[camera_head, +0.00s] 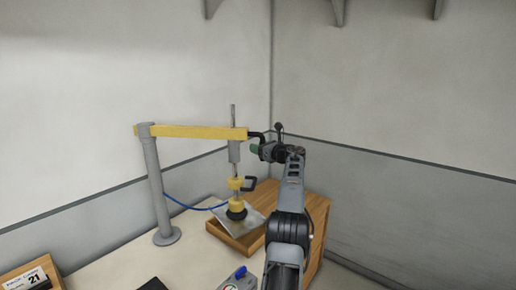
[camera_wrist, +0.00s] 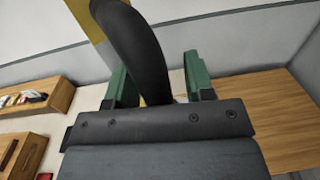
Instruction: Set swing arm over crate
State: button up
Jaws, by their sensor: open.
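The yellow swing arm (camera_head: 195,131) reaches right from a grey upright post (camera_head: 156,185). A vertical rod with a yellow-and-black suction head (camera_head: 236,205) hangs from its outer end. Below the head is a shallow wooden crate (camera_head: 226,243) with a grey sheet (camera_head: 248,221) in it. I cannot tell whether the head touches the sheet. My gripper (camera_head: 263,150) is at the arm's outer end, beside its black handle (camera_head: 253,135). In the wrist view the black handle (camera_wrist: 132,35) stands between my open green fingers, with part of the yellow arm (camera_wrist: 88,22) behind.
A blue hose (camera_head: 185,205) hangs from the post. A wooden surface (camera_head: 316,210) stands right of the crate, partly behind my arm. Grey walls meet closely behind.

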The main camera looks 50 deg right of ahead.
jog(key=s+b, duration=0.7)
jog(key=s, duration=0.6)
jog(key=shift+s+a, duration=0.35)
jog(key=shift+s, duration=0.05)
jog(key=shift+c, duration=0.4)
